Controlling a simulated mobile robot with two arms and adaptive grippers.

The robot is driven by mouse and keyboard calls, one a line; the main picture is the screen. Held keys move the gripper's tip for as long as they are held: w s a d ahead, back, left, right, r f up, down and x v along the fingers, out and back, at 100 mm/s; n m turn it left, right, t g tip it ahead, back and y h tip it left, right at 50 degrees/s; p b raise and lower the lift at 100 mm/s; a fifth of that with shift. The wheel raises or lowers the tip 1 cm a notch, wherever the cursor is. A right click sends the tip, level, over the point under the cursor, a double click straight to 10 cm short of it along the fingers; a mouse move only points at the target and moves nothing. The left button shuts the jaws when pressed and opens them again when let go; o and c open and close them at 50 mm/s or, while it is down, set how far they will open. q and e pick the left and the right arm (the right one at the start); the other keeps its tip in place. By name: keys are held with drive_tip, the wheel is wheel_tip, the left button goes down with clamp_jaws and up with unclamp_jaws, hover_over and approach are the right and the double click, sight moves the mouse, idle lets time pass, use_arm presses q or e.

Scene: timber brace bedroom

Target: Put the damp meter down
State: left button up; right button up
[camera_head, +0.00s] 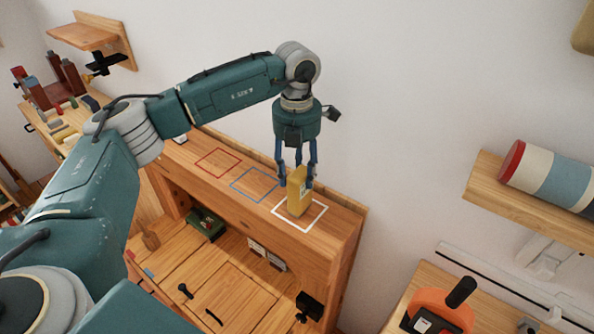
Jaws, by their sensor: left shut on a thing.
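The damp meter (298,194) is a yellow upright block with a pale face near its top. It stands at the white outlined square (314,224) on the wooden top of the cabinet. I cannot tell whether its base touches the surface. My left gripper (298,180) comes down from above with its blue fingers shut around the upper part of the meter. My right gripper does not show.
A blue outlined square (254,184) and a red one (218,162) lie to the left on the same top. Below, the lower wooden surface (215,276) holds a green box (206,224) and small tools. At right, a shelf bears a striped cylinder (552,178); an orange tool (440,310) is below.

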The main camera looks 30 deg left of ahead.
use_arm(q)
drive_tip(key=shift+f, duration=0.2)
drive_tip(key=o, duration=1.2)
drive_tip(key=shift+r, duration=0.1)
drive_tip(key=shift+o, duration=0.3)
drive_tip(key=shift+r, duration=0.3)
wheel_tip(320, 180, up, 12)
drive_tip(key=b, duration=0.3)
